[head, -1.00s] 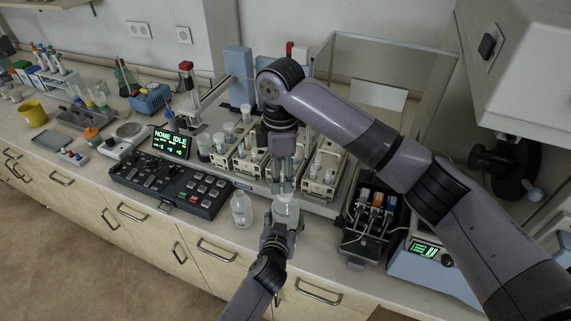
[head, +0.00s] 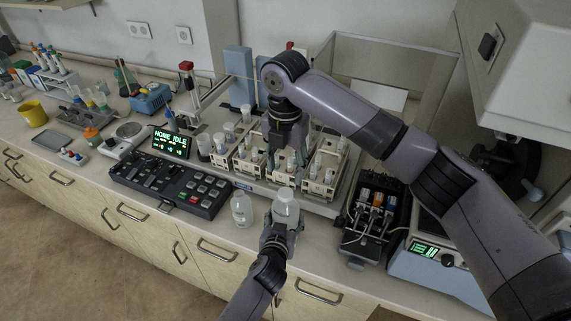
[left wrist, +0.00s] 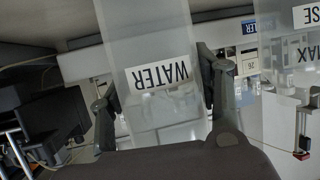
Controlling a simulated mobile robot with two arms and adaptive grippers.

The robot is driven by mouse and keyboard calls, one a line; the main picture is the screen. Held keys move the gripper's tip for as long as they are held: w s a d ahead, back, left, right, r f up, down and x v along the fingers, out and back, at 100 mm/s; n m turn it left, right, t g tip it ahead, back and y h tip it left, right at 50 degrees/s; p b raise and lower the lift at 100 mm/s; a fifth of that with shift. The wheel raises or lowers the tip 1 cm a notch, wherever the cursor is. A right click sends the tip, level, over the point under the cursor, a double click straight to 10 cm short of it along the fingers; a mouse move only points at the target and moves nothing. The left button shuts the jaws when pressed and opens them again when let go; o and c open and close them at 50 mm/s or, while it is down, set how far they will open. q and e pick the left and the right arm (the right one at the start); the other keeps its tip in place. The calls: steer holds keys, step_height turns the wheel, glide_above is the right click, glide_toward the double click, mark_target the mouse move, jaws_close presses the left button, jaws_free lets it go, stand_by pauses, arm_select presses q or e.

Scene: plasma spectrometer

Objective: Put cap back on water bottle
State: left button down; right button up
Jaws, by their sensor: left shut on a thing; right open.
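The water bottle (head: 287,208) is a translucent bottle standing upright near the counter's front edge. My left gripper (head: 280,228) is shut on its body from the front. In the left wrist view the bottle (left wrist: 165,110) appears upside down, with its WATER label between the two fingers. A pale, cap-like top (head: 284,194) shows on the bottle in the head view; it is too small to tell how it is seated. My right gripper (head: 288,160) is open above and slightly behind the bottle, apart from it, with its fingers pointing down.
Another clear bottle (head: 241,211) stands just left of the water bottle. Racks of vials (head: 324,168) stand behind my grippers. A keypad unit (head: 165,182) lies to the left, and a black holder with several vials (head: 372,215) stands to the right.

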mark_target(286, 192)
steer(key=shift+f, duration=4.05)
steer(key=shift+c, duration=0.5)
steer(key=c, duration=1.1)
steer(key=o, duration=1.2)
steer(key=shift+o, duration=0.2)
steer(key=shift+r, duration=0.1)
steer(key=shift+r, duration=2.2)
